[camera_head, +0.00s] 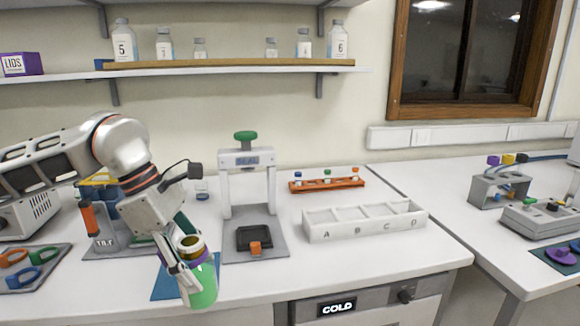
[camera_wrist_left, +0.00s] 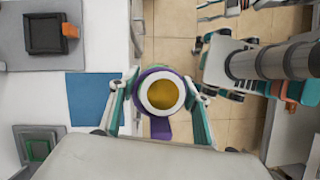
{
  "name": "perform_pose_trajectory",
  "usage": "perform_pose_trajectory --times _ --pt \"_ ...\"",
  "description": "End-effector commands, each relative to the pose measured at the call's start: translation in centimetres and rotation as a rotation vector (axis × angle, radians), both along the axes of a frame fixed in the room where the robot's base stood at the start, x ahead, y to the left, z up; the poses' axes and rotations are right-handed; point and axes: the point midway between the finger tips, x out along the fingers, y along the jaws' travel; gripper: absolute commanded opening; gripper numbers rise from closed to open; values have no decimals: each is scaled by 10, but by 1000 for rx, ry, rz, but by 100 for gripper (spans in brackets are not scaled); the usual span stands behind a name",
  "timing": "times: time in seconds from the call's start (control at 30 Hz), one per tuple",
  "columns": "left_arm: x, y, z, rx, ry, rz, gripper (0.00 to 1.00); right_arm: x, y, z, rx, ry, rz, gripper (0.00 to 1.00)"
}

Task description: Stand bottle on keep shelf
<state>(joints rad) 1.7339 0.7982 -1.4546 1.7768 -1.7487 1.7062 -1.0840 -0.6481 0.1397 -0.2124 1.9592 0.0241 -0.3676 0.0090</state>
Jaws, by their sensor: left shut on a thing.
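My left gripper (camera_head: 187,277) is shut on a bottle with a green lower body (camera_head: 204,290), a purple band and an open round mouth. It holds the bottle roughly upright at the bench's front edge, by the blue mat. In the left wrist view the bottle (camera_wrist_left: 161,93) sits between the fingers of the gripper (camera_wrist_left: 163,110), with amber content inside its white rim. The wall shelf (camera_head: 230,73) carries a wooden strip (camera_head: 230,64) with several clear, white-labelled bottles, among them 5 (camera_head: 123,43) and 6 (camera_head: 338,42). No label names it the keep shelf.
A press marked SEAL (camera_head: 247,190) stands right of the bottle. A white tray marked A to D (camera_head: 365,221) and an orange rack (camera_head: 327,185) are further right. A purple LIDS box (camera_head: 21,64) sits on the shelf's left. The shelf has a bottle-free middle stretch.

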Motion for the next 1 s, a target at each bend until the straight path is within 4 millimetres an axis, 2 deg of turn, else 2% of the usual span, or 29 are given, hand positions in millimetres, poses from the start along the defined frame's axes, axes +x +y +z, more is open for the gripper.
perform_pose_trajectory --times 0.47,0.8,1.0 --pt "-17 30 -62 1 2 -654 2 1 0 3 1 -4 0 36" --pt "-39 54 -111 1 2 -1181 2 1 0 2 1 -4 0 36" --pt "-53 67 -135 1 0 -1441 2 1 0 2 1 -3 0 36"
